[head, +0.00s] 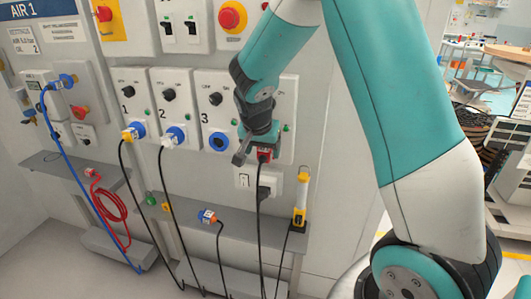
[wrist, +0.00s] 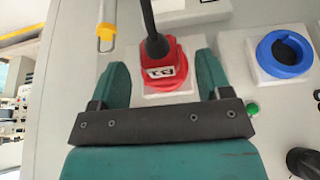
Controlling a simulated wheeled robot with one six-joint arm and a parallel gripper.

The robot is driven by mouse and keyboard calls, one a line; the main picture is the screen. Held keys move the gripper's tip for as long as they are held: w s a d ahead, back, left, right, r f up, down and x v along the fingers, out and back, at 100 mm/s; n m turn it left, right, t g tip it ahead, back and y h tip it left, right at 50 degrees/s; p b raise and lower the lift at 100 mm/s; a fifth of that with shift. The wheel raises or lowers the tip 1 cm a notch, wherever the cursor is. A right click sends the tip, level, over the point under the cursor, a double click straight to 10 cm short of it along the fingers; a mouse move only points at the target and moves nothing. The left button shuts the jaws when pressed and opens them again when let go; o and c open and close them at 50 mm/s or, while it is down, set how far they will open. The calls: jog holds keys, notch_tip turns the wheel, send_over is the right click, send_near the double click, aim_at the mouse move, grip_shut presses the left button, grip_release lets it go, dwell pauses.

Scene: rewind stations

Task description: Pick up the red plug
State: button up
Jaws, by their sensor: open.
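The red plug (head: 264,155) sits at the wall panel on the right of station 3, with a black cable hanging down from it. In the wrist view the red plug (wrist: 163,72) shows a white label and lies between my two fingers, with a visible gap on either side. My gripper (head: 249,153) is open at the plug, and it also shows in the wrist view (wrist: 162,65). In the head view my gripper partly hides the plug and its socket.
A blue socket (head: 219,141) is left of the plug. White and black outlets (head: 264,187) are just below it.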

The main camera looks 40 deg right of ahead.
aim_at(263, 152)
jog(key=x, duration=0.3)
jog(key=shift+d+f, duration=0.15)
jog(key=shift+f, duration=0.1)
jog(key=shift+c, duration=0.2)
jog(key=c, duration=0.8)
jog(key=shift+r, duration=0.15)
